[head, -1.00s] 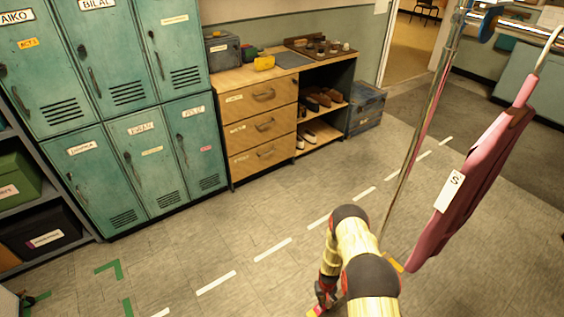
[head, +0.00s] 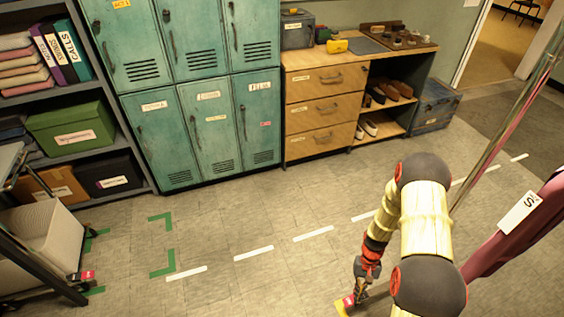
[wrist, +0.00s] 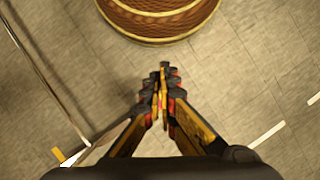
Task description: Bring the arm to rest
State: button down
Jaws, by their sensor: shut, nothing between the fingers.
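My arm (head: 425,215) is bent in the right half of the head view, its upper part arched and its end pointing down at the floor. My gripper (head: 347,303) is low in the picture, near the bottom edge, and nothing shows in it. In the wrist view the fingers of my gripper (wrist: 162,82) are together and empty, with floor around them.
A metal pole (head: 497,137) and a pink garment (head: 515,232) tagged S stand close right of my arm. Teal lockers (head: 205,130), a drawer unit (head: 325,105) and a shelf (head: 75,150) line the back. A pale bin (head: 45,240) is at left. The middle floor is clear.

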jog(key=a+r+t, duration=0.1)
jog(key=a+r, duration=0.1)
jog(key=r, duration=1.3)
jog(key=a+r+t, duration=0.1)
jog(key=a+r, duration=0.1)
jog(key=r, duration=1.4)
jog(key=s+a+r+n+t+p, duration=0.1)
jog(key=s+a+r+t, duration=0.1)
jog(key=r, duration=0.7)
jog(key=s+a+r+t, duration=0.2)
jog(key=s+r, duration=0.3)
jog(key=r, duration=0.5)
jog(key=s+a+r+n+t+h+p, duration=0.1)
jog(key=s+r+t, duration=0.3)
jog(key=r, duration=0.6)
jog(key=shift+s+a+r+n+p, duration=0.2)
jog(key=shift+s+a+n+p, duration=0.1)
jog(key=shift+a, duration=0.25)
